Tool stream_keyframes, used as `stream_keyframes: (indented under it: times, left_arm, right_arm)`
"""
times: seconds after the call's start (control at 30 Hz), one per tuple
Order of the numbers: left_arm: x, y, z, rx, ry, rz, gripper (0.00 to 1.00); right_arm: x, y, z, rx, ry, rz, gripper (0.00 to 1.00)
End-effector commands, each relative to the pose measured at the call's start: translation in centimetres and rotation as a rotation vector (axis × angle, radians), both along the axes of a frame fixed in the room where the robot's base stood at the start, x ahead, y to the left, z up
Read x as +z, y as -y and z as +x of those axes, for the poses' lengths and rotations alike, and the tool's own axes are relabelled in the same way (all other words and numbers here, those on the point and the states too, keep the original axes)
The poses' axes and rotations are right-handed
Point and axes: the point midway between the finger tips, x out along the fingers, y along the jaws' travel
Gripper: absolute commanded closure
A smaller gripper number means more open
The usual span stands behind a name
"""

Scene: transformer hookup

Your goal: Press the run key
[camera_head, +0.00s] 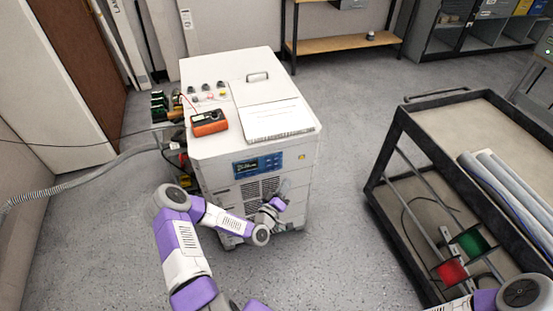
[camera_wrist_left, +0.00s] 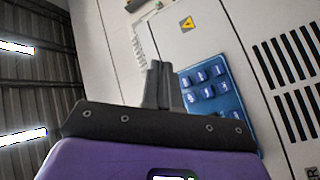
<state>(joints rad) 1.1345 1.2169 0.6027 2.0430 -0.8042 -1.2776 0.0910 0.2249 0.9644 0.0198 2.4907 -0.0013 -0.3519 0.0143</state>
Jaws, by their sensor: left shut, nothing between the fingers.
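The blue control panel (camera_head: 258,166) with a small display and keys is on the front of the white cabinet (camera_head: 215,165). In the left wrist view its blue keypad (camera_wrist_left: 208,92) shows several keys; their marks are too small to read, so I cannot tell which is the run key. My left gripper (camera_head: 283,190) is in front of the cabinet, below the panel's right part in the head view. Its fingers (camera_wrist_left: 160,68) are shut and empty, beside the keypad in the left wrist view, partly covering its edge. I cannot tell whether they touch it. My right gripper is not in view.
An orange meter (camera_head: 208,122) and a white pad (camera_head: 278,120) lie on the cabinet top. A cart (camera_head: 400,112) with grey tubes stands at the right. A grey hose (camera_head: 80,180) runs to the cabinet's left side. Floor between cabinet and cart is clear.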

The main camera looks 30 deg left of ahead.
Motion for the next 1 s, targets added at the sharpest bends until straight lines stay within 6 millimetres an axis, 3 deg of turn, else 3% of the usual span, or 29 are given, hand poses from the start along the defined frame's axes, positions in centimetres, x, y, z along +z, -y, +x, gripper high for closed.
stream_keyframes:
  times: [0.27, 0.7, 1.0]
  left_arm:
    - [-0.1, -0.5, 0.5, 0.000, -0.001, 0.001, 1.00]
    - [-0.2, -5.0, 4.3, -0.001, 0.000, 0.004, 1.00]
    - [-0.2, -6.5, 5.6, -0.002, -0.003, 0.001, 1.00]
  right_arm:
    - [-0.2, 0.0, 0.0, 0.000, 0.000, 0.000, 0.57]
    - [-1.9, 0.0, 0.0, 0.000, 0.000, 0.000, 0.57]
    - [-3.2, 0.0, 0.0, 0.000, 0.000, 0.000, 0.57]
